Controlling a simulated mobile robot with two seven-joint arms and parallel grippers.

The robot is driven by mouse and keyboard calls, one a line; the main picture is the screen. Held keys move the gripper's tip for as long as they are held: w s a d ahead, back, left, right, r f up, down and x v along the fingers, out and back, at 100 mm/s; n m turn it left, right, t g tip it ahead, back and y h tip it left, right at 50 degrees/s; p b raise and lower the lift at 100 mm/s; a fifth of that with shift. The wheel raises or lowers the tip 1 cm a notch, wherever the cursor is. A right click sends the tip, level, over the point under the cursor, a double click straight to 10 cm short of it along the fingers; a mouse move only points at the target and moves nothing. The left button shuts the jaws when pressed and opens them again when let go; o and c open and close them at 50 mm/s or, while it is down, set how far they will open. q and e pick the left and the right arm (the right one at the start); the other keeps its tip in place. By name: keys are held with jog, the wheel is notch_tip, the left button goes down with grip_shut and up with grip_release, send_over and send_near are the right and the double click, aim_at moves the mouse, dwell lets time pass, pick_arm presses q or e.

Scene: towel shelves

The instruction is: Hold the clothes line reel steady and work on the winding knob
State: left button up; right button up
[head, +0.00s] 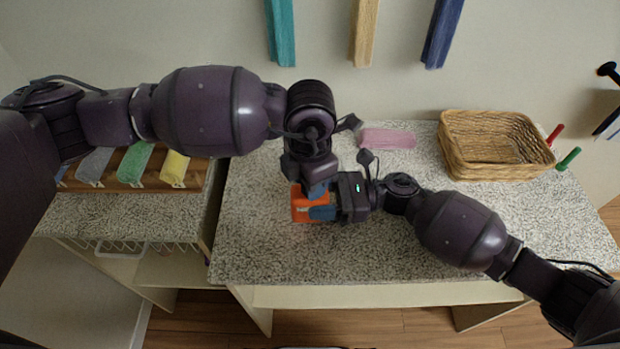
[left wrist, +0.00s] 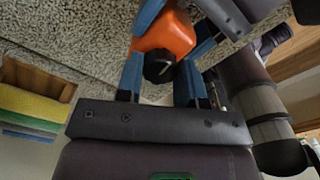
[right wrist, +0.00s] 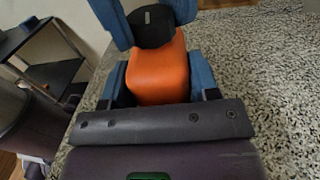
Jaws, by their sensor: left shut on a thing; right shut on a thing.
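The orange clothes line reel (head: 299,212) stands on the speckled counter, partly hidden by my grippers in the head view. My right gripper (head: 322,211) comes from the right and is shut on the reel's orange body (right wrist: 158,75), one blue finger on each side. The black winding knob (left wrist: 158,68) is on one end of the reel. It also shows in the right wrist view (right wrist: 150,28), between my left fingers. My left gripper (head: 318,189) reaches in from above and is shut on the knob. The knob is hidden in the head view.
A pink folded towel (head: 387,138) lies behind the grippers. A wicker basket (head: 495,165) stands at the back right, with red and green handles beside it. Towels lie in a wooden tray (head: 195,180) at the left. The counter's front (head: 330,255) is clear.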

pick_arm(q)
jog(key=shift+d+m, duration=0.1)
jog(key=shift+m, duration=0.3)
jog(key=shift+s, duration=0.1)
jog(key=o, duration=1)
jog(key=shift+c, duration=0.2)
notch_tip(320, 180, up, 12)
